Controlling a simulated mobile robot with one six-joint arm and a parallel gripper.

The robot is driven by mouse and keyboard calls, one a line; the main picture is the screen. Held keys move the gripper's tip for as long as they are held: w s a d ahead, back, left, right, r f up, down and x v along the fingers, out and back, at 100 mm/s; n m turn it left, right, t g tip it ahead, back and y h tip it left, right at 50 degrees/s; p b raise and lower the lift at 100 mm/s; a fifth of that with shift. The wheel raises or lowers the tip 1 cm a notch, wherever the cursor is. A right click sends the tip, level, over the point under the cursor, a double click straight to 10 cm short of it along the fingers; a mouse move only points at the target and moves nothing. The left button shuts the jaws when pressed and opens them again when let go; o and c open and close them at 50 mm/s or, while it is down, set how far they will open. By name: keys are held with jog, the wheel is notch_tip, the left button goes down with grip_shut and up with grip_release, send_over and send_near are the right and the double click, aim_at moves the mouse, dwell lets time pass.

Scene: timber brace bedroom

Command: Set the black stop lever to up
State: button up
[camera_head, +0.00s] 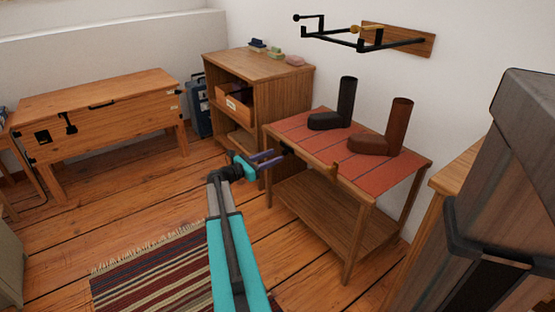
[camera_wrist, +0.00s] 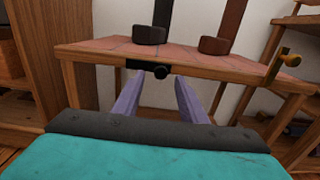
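A black lever with a round knob (camera_wrist: 160,72) sits on the front edge of the red-topped table, on a dark mount. It looks small and dark in the head view (camera_head: 287,150). The knob faces the wrist camera; I cannot tell clearly whether the lever is up or down. My gripper (camera_head: 276,158) is just in front of this table edge. In the wrist view its two purple fingers (camera_wrist: 158,82) are apart, with nothing between them, and the knob shows just beyond and between their tips.
A black boot (camera_head: 346,100) and a brown boot (camera_head: 398,125) stand on the red-topped table (camera_head: 310,128). A brass-coloured lever (camera_wrist: 288,61) is on the same edge, to the right. A wooden shelf unit (camera_head: 290,85) stands behind left. Open floor (camera_head: 150,205) lies left.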

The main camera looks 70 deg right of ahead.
aim_at(283, 152)
jog(key=shift+b+x, duration=0.35)
jog(key=shift+x, duration=1.5)
